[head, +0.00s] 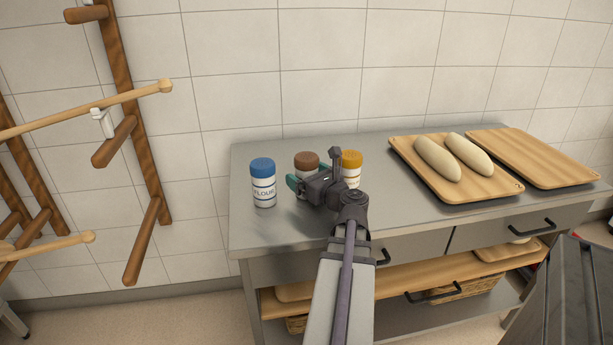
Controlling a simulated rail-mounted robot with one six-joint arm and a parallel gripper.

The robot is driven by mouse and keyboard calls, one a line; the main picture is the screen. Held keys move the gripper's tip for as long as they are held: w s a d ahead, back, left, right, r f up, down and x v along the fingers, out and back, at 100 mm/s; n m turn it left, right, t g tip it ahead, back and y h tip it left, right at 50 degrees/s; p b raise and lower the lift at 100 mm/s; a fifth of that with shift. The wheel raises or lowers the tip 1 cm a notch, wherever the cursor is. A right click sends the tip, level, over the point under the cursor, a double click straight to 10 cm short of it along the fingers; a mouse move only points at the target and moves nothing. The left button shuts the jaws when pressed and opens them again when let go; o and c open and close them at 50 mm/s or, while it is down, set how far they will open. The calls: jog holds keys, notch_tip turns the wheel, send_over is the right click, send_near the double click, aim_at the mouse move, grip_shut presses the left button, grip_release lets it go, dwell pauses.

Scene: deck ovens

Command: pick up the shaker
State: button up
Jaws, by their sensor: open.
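Three white shakers stand upright in a row on the left part of the steel table (243,225). The blue-lidded shaker (263,184), labelled flour, is at the left. The brown-lidded shaker (306,163) is in the middle, its lower part hidden by my gripper. The yellow-lidded shaker (351,167) is at the right, partly covered by my arm. My gripper (293,184) is open, with teal fingertips just in front of the brown-lidded shaker and right of the blue-lidded one. I cannot tell whether the fingers touch or surround the brown-lidded shaker.
A wooden board (415,167) with two pale loaves (452,157) lies right of the shakers, beside an empty board (535,157). Drawers with dark handles are under the tabletop. A wooden rack (134,130) with long-handled poles (85,112) is on the left wall.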

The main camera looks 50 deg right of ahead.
aim_at(307, 156)
jog(key=c, duration=1.1)
notch_tip(307, 156, up, 10)
jog(key=p, duration=1)
jog(key=shift+r, duration=0.2)
